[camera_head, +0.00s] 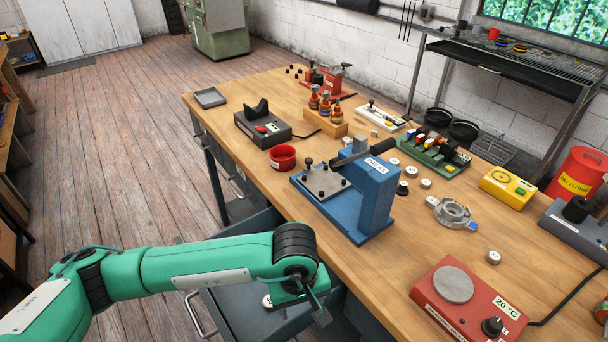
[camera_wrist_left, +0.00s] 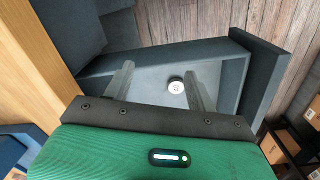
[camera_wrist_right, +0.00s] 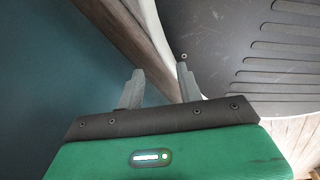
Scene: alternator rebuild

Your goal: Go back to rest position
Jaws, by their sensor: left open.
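My left gripper (camera_head: 318,305) hangs over the pulled-out grey drawer (camera_head: 225,310) at the bench's near left side. In the left wrist view, its two fingers (camera_wrist_left: 158,85) are apart with nothing held between them. A small white round piece (camera_wrist_left: 175,86) lies on the drawer floor beyond the fingers, close to the right one; whether they touch it cannot be told. My right gripper (camera_wrist_right: 160,85) shows only in its own wrist view; its fingers are apart and empty. A dark ribbed surface and a teal area lie beyond it.
The wooden bench (camera_head: 330,215) holds a blue press (camera_head: 372,200), a red hotplate (camera_head: 468,300), a red cup (camera_head: 283,157), a metal housing (camera_head: 452,212) and several small white discs. The drawer juts out beside the bench, close under my left forearm. The wooden floor (camera_head: 110,170) at the left is clear.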

